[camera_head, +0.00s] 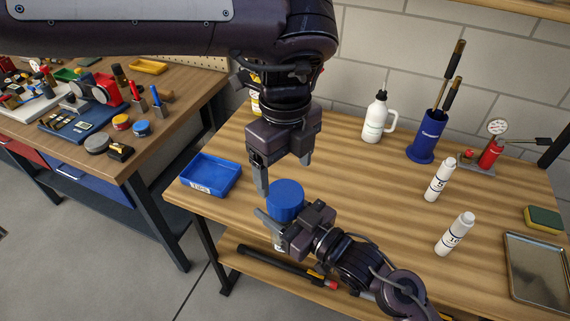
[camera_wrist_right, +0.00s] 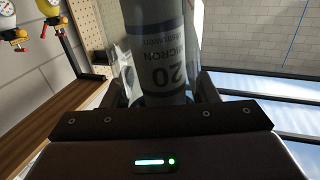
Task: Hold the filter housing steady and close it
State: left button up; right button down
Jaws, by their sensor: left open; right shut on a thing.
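The filter housing shows a round blue cap (camera_head: 285,197) at its top in the head view. Its body is mostly hidden behind my right gripper (camera_head: 275,228), with a small part showing below. In the right wrist view, a clear body (camera_wrist_right: 123,75) surrounds a cartridge (camera_wrist_right: 165,45) printed "20 MICRON", between the fingers of my right gripper (camera_wrist_right: 165,88), which is shut on it. My left gripper (camera_head: 284,174) points down just above and behind the cap, open, its fingers apart. I cannot tell whether it touches the cap or how tightly the cap sits.
A blue tray (camera_head: 210,174) stands left of the housing. The middle of the table (camera_head: 360,185) is clear.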

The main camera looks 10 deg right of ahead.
aim_at(285, 192)
dwell(0.3)
pick_arm(q)
jog(key=shift+f, duration=4)
jog(key=c, duration=1)
jog(key=m, duration=0.6)
jog(key=o, duration=1.1)
jog(key=shift+r, duration=0.1)
